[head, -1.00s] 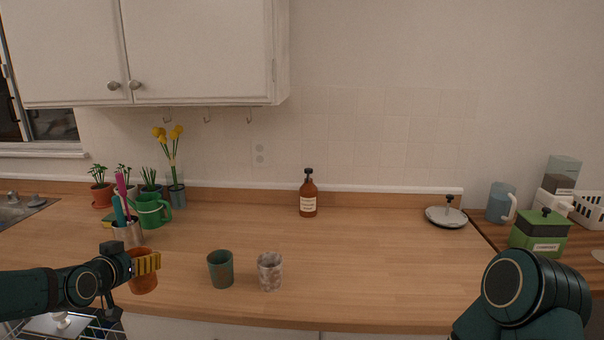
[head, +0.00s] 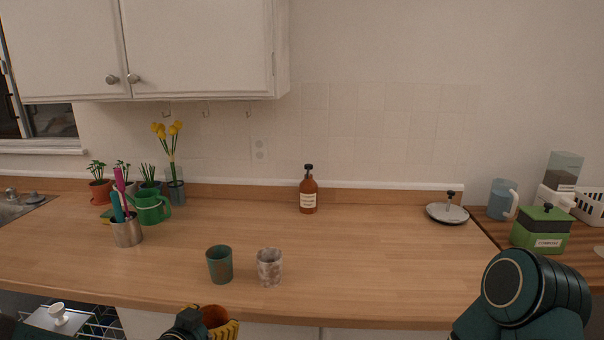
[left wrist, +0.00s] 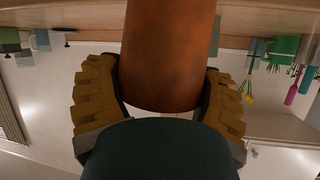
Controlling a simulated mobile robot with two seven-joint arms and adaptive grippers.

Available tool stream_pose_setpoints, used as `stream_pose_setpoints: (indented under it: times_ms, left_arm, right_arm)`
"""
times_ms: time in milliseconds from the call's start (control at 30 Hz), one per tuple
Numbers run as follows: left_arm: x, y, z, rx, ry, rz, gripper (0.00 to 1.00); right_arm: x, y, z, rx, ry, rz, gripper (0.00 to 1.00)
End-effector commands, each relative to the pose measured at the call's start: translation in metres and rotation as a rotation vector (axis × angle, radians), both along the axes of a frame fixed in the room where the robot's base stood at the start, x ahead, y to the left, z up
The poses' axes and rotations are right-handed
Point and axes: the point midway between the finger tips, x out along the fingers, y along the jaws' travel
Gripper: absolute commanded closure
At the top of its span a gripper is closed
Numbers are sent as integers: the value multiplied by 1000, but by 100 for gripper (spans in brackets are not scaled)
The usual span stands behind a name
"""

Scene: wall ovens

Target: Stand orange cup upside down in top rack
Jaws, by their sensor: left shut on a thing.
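The orange cup (head: 215,316) is in my left gripper (head: 212,328), low in the head view in front of the counter's front edge. The left wrist view shows the cup (left wrist: 168,60) between the two yellow ribbed fingers of the gripper (left wrist: 160,95), which are shut on it. In the head view the cup's opening appears to face up, and its lower part is hidden. A wire rack (head: 100,322) shows at the lower left, below the counter, partly cut off by the frame. My right gripper is out of view; only its arm shows.
A green cup (head: 220,265) and a marbled cup (head: 270,267) stand near the front edge of the wooden counter (head: 380,270). A utensil holder (head: 127,232), green watering can (head: 150,207) and plants are at left. A soap bottle (head: 308,192) stands at the back.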

Motion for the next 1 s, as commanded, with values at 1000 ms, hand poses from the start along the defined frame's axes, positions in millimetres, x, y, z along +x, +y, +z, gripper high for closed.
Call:
stream_pose_setpoints:
  times_ms: [1000]
  left_arm:
    - [1, 0, 0, 661, -195, 0, 64]
  right_arm:
    - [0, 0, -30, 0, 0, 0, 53]
